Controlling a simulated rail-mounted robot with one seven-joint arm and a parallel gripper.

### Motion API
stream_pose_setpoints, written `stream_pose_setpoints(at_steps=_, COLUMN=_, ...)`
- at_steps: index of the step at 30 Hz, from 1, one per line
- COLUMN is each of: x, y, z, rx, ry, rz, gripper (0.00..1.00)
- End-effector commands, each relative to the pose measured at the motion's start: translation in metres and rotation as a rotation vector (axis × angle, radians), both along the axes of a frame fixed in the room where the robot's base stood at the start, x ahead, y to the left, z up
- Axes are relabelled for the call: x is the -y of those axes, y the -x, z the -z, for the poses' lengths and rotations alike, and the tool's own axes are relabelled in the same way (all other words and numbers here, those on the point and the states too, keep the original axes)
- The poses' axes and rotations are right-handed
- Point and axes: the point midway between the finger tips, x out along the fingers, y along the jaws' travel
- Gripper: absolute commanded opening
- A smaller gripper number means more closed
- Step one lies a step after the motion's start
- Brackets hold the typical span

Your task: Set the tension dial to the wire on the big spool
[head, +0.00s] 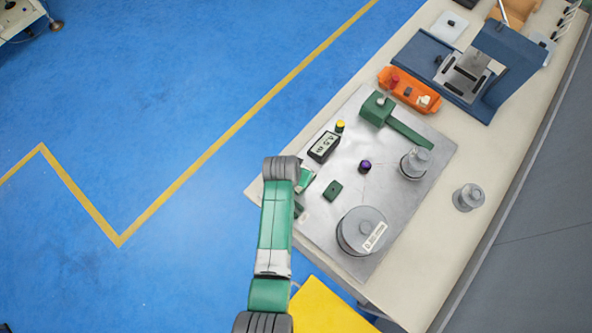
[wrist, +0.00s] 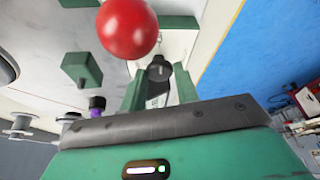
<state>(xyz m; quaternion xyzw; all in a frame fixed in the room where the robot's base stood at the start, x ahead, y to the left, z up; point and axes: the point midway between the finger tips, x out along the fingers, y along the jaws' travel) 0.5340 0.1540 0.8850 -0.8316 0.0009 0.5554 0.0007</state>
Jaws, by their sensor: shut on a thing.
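The big spool (head: 360,228) is grey and stands at the near end of the metal plate in the head view, with a white label whose text is too small to read. In the wrist view, my gripper (wrist: 159,82) has its two green fingers on either side of a small black dial (wrist: 158,68), shut on it. The dial sits in front of a white panel (wrist: 177,45); its pointer and scale marks cannot be read. In the head view my arm hides the dial and most of my gripper.
A red ball (wrist: 128,27) looms close beside my fingers. A green block (head: 333,190), purple-topped post (head: 365,166), display (head: 323,147) and smaller spool (head: 414,163) are on the metal plate (head: 320,222). Another spool (head: 468,197) stands right; an orange tray (head: 408,91) lies behind.

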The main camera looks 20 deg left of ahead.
Motion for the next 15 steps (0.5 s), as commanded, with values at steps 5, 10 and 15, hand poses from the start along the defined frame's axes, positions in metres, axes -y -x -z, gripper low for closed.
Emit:
stream_pose_setpoints(at_steps=5, x=-0.0001, y=0.0, z=0.0, rx=0.0, ry=0.0, rz=0.01, gripper=0.08)
stream_pose_setpoints(at_steps=10, x=0.0, y=0.0001, z=0.0002, rx=-0.001, ry=0.0, rz=0.01, gripper=0.08)
stream_pose_setpoints(at_steps=15, x=0.0, y=0.0002, z=0.0003, rx=-0.001, ry=0.0, rz=0.01, gripper=0.38)
